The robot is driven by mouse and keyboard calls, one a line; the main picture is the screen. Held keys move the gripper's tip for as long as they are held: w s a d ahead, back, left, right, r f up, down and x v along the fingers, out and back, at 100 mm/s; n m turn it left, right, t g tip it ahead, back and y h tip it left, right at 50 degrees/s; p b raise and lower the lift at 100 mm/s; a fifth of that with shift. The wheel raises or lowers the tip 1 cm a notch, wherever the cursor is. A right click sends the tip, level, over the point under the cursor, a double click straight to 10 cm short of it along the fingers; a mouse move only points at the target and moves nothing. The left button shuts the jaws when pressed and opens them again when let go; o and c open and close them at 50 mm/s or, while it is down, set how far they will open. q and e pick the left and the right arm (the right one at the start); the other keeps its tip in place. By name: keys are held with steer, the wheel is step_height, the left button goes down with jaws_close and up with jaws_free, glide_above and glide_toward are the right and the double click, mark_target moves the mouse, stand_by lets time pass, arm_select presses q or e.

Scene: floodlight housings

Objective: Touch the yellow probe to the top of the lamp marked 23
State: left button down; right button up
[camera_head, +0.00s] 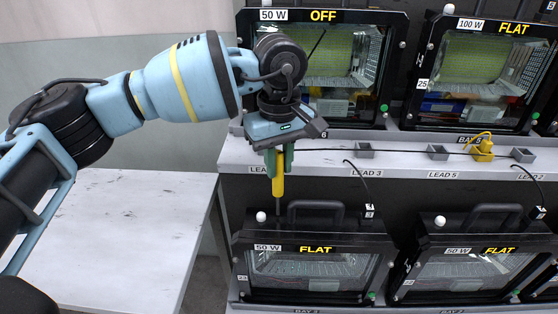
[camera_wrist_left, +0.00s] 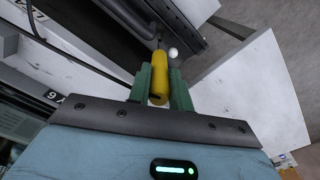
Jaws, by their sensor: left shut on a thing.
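The yellow probe (camera_head: 279,180) points straight down, with a thin dark tip below its yellow body. My left gripper (camera_head: 274,165) is shut on it with green fingers; in the left wrist view the probe (camera_wrist_left: 158,86) sits between the fingers. The lower-left lamp (camera_head: 312,240) has a small side tag that seems to read 23. Its front says 50 W and FLAT. The probe tip is over this lamp's top, near its white knob (camera_head: 261,217) and left of its handle. I cannot tell whether the tip touches. The right gripper is not in view.
Another 50 W lamp (camera_head: 459,250) stands to the right. Two lamps, OFF (camera_head: 323,16) and FLAT (camera_head: 513,29), are on the shelf (camera_head: 320,165) above. A yellow clip (camera_head: 482,149) and grey cable holders lie along that shelf. A bare white table (camera_head: 110,235) is at left.

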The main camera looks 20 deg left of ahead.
arm_select(q)
steer(key=shift+f, duration=0.3)
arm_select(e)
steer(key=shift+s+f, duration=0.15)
arm_select(q)
steer(key=shift+f, duration=0.2)
stand_by(0.5)
steer(key=shift+f, duration=0.15)
stand_by(1.2)
